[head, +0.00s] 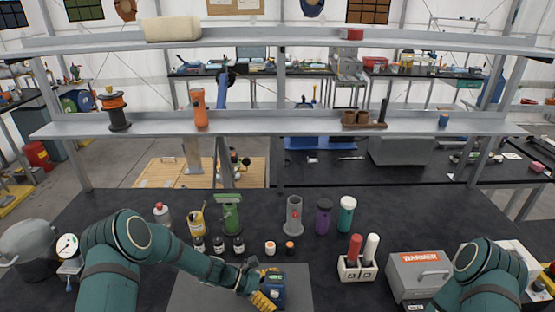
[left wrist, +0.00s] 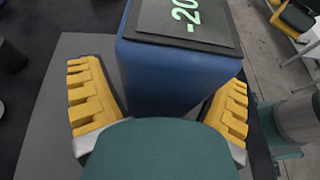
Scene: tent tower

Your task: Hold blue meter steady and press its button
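The blue meter (head: 275,290) stands on the grey mat at the front middle of the bench. In the left wrist view the blue meter (left wrist: 170,70) shows its blue side and a dark top with green digits reading "-20". My left gripper (head: 264,288) has its yellow fingers on either side of the meter. I cannot make out the button. My right arm is at the lower right, but its gripper is out of view.
The grey mat (head: 210,285) has bare room left of the meter. Small bottles, an orange-capped jar (head: 290,247) and a green device (head: 229,212) stand behind. A rack (head: 355,268) with red and white tubes and a warmer box (head: 418,275) are right. Shelves cross above.

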